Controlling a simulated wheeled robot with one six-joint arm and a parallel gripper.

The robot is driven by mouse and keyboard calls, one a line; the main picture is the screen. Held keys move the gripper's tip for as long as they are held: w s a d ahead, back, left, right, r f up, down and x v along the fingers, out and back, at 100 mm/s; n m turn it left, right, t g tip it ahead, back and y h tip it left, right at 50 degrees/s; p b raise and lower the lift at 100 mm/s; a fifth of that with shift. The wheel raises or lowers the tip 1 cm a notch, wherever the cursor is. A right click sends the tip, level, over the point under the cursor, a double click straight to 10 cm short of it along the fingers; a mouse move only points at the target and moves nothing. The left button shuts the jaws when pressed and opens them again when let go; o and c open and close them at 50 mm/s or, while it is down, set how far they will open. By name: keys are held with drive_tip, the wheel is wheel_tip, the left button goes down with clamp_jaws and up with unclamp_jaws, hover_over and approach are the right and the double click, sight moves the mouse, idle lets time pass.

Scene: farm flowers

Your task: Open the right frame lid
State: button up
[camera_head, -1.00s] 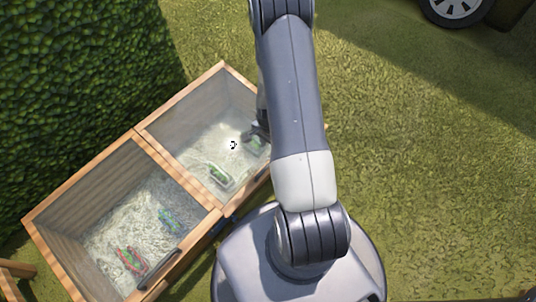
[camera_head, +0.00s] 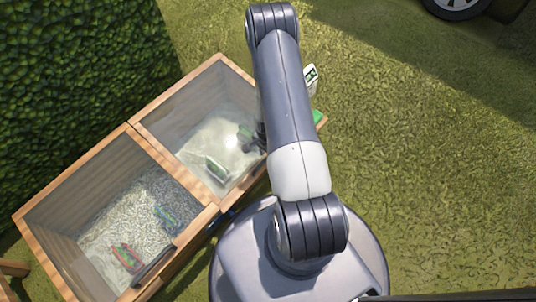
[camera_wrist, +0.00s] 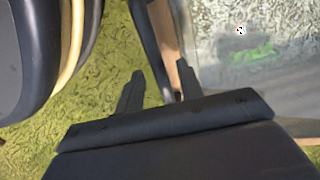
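The right frame (camera_head: 177,91) is a wooden box with a clear lid (camera_head: 188,115), which looks shut. Pale ground and small green items show through it. My gripper (camera_head: 258,137) is mostly hidden behind my arm in the head view, near the right frame's front side. In the wrist view my gripper (camera_wrist: 160,68) has its two dark fingers apart. A dark bar, which looks like the lid handle (camera_wrist: 151,45), runs between the fingers beside the wooden edge (camera_wrist: 172,72). Contact cannot be told.
The left frame (camera_head: 70,178) adjoins the right one, with its dark handle (camera_head: 154,266) at the front edge. A hedge (camera_head: 80,90) stands behind. Open grass (camera_head: 430,180) lies to the right. A wheel (camera_head: 455,5) shows at the top right.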

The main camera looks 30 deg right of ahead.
drive_tip(key=shift+c, duration=0.4)
clamp_jaws()
